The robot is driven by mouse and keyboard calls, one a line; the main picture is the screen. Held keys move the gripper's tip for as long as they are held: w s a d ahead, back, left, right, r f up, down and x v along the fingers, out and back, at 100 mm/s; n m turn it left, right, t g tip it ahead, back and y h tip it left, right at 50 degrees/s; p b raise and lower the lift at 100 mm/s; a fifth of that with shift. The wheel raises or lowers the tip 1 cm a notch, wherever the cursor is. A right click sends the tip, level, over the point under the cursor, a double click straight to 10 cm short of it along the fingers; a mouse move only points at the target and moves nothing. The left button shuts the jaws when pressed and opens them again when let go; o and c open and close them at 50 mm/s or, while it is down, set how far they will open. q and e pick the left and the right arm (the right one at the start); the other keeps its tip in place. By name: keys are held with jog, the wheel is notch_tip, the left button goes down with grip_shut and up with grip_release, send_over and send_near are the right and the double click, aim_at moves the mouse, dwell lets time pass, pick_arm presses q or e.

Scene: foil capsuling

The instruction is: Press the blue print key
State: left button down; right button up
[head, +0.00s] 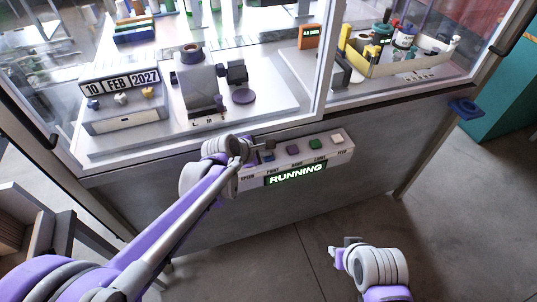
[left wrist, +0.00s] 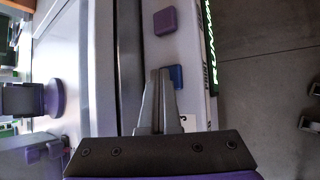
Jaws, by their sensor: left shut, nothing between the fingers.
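The blue print key (head: 268,156) is on the sloped white key panel (head: 245,184) at the front of the cabinet, above the word PRINT. In the left wrist view, the blue key (left wrist: 177,77) shows just to the right of my left fingertips. My left gripper (head: 264,145) is shut and empty, with its tips right by the key; they also show in the left wrist view (left wrist: 160,73). I cannot tell whether the tips touch the key. My right gripper (head: 342,246) hangs low over the floor, away from the panel.
A purple key (head: 292,149), a green key (head: 315,144) and a pale key (head: 338,139) sit to the right on the panel. A green display (head: 296,174) reads RUNNING. Behind the panel stand the cabinet frame, a date block (head: 121,82) and a grey machine (head: 197,84).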

aim_at(265, 158)
pick_arm(q)
jog(key=shift+r, duration=0.1)
jog(key=shift+r+p, duration=0.5)
jog(key=shift+r, duration=0.3)
pick_arm(e)
jog(key=shift+w+r, duration=0.2)
jog(key=shift+r, duration=0.4)
